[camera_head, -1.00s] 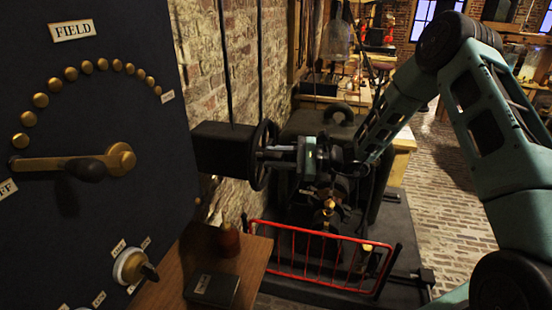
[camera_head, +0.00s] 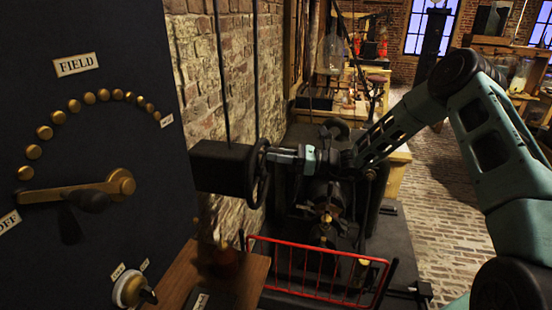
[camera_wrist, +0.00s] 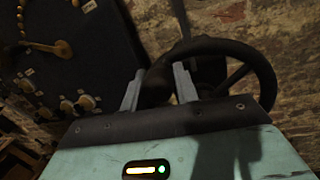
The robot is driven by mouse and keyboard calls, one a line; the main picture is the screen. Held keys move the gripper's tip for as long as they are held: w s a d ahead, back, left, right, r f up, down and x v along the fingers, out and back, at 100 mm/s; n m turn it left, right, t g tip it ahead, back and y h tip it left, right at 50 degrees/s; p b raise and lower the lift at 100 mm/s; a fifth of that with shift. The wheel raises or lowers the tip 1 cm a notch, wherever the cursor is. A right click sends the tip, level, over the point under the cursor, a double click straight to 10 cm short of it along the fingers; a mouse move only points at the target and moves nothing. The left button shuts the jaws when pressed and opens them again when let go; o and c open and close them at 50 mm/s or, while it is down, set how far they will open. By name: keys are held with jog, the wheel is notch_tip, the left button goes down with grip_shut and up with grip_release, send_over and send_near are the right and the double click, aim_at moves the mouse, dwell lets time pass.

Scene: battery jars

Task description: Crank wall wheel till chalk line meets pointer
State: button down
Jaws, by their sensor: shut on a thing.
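The wall wheel (camera_head: 260,172) is a dark spoked handwheel on the right side of a black box (camera_head: 222,167) by the brick wall. It fills the upper right of the wrist view (camera_wrist: 245,50). My gripper (camera_head: 270,155) is at the wheel's upper part, its body to the right of the wheel. I cannot make out a chalk line or a pointer in either view.
A dark panel (camera_head: 90,130) with brass studs and a brass lever (camera_head: 75,192) stands at left. A wooden shelf (camera_head: 185,275) and a red railing (camera_head: 320,265) are below the wheel. A dark machine (camera_head: 325,190) stands behind the railing. Brick floor (camera_head: 450,190) is open at right.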

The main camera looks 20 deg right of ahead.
jog(key=shift+w+d+r+m, duration=0.2)
jog(key=shift+w+d+m, duration=0.1)
jog(key=shift+m, duration=0.1)
jog(key=c, duration=1.1)
grip_release()
jog(key=shift+s+d+f, duration=0.1)
jog(key=shift+d+f, duration=0.05)
jog(key=shift+b+v, duration=3.1)
jog(key=shift+v, duration=5.4)
